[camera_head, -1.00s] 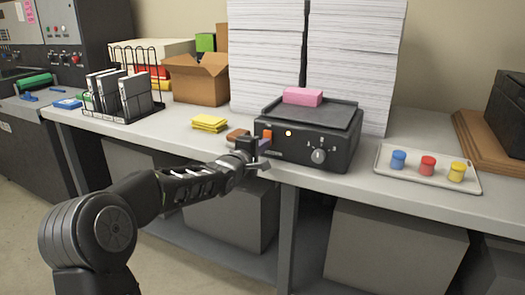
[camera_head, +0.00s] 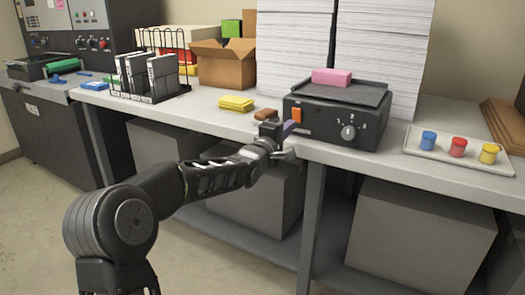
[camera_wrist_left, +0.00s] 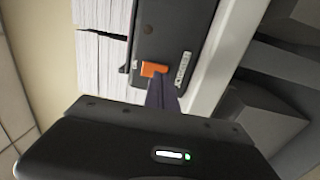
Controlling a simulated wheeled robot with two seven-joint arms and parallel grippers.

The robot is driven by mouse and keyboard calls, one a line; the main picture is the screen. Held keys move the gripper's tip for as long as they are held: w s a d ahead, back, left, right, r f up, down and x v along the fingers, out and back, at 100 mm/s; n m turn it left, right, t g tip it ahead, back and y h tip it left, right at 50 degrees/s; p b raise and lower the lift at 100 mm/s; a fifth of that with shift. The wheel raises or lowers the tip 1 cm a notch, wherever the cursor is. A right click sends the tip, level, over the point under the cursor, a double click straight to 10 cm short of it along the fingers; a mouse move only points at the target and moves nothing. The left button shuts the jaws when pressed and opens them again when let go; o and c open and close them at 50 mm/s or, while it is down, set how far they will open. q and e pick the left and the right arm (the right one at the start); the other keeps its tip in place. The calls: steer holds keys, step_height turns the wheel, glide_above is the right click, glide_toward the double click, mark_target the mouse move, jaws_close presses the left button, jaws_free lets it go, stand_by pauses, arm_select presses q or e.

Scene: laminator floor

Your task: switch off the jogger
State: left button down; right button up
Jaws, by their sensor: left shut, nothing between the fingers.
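The jogger (camera_head: 330,115) is a black box with a sloped top tray on the table. On its front are an orange rocker switch (camera_head: 297,115) at the left and a round dial (camera_head: 348,132) at the right. A small round lamp (camera_wrist_left: 148,29) near the switch looks dull and unlit. My left gripper (camera_head: 290,128) is shut and empty, just in front of and below the switch. In the left wrist view its fingertips (camera_wrist_left: 159,85) overlap the lower edge of the orange switch (camera_wrist_left: 154,69); I cannot tell whether they touch it. My right gripper is not in view.
A wire rack (camera_head: 152,95) stands farther left.

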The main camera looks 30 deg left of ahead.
arm_select(q)
steer(key=s+f, duration=0.1)
steer(key=s, duration=0.9)
steer(key=shift+s, duration=0.25)
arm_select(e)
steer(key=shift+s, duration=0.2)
